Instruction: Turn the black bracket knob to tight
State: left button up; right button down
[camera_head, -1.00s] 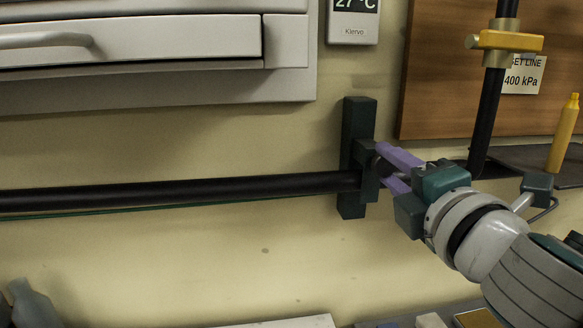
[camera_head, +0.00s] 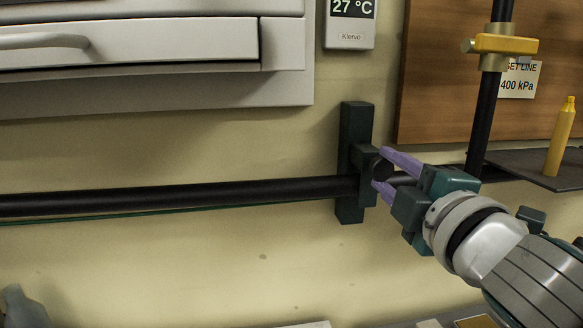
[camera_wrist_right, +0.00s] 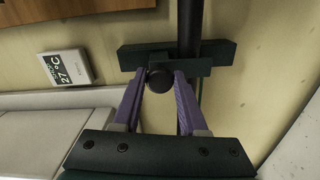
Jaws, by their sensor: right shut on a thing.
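The black bracket knob (camera_head: 382,170) is a short round cylinder on the front of the dark green wall bracket (camera_head: 354,122). It also shows in the right wrist view (camera_wrist_right: 160,81), between the purple fingertips. My right gripper (camera_head: 384,167) reaches in from the right with one finger above the knob and one below. It is shut on the knob, and the fingers partly cover its sides. No mark showing how tight the knob is can be made out. My left gripper is in neither view.
A black horizontal pipe (camera_head: 180,196) runs through the bracket. A vertical black pipe with a brass valve and yellow handle (camera_head: 508,44) stands to the right, near a yellow bottle (camera_head: 560,138) on a dark shelf. A drawer cabinet (camera_head: 130,42) hangs upper left.

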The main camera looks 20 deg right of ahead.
jog(key=shift+c, duration=2.4)
grip_release()
jog(key=shift+s, duration=0.1)
jog(key=shift+s+a, duration=0.1)
jog(key=shift+s, duration=0.25)
jog(key=b+v, duration=0.3)
jog(key=v, duration=0.6)
